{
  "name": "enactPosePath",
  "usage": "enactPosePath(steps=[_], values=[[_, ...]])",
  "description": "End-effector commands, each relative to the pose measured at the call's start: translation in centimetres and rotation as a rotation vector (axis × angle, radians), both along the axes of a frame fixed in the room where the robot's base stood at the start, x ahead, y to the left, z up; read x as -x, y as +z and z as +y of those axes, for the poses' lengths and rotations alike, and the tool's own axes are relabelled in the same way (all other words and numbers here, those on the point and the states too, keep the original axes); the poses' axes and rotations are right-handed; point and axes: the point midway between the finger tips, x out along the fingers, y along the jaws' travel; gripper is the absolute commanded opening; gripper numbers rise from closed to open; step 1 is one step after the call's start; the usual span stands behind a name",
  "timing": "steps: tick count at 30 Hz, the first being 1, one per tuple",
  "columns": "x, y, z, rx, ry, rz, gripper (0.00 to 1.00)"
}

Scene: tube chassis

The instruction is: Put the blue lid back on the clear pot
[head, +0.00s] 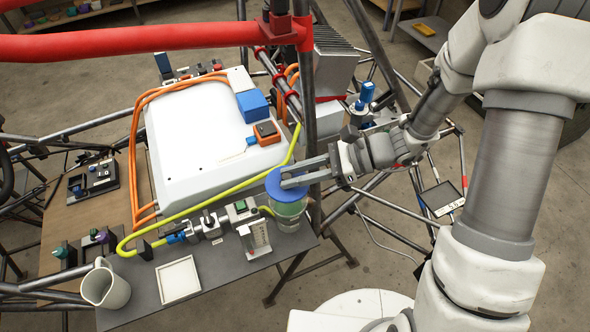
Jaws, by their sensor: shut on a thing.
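The blue lid (280,187) is a flat round disc at the right end of the grey bench, seen from above. My gripper (287,178) comes in from the right with its fingers over the lid, shut on its upper part. The clear pot (289,212), greenish and see-through, stands on the bench right under the lid. The lid covers the pot's opening in this view, so I cannot tell whether it rests on the rim or hangs a little above it. The fingertips partly hide the lid's middle.
A yellow-green hose (205,203) runs behind the pot. A white label stand (255,238), a white tray (179,280) and a mug (106,287) stand to the left.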

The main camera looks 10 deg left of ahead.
Motion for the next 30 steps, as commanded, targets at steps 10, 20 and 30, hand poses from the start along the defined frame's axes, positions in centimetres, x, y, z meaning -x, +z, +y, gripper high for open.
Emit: enactPosePath(steps=[10,20,30], values=[[0.0,-3.9,0.0,0.0,0.0,-0.001,0.0],[0.0,-5.1,0.0,0.0,-0.001,-0.001,0.0],[0.0,-5.0,0.0,0.0,-0.001,-0.001,0.0]])
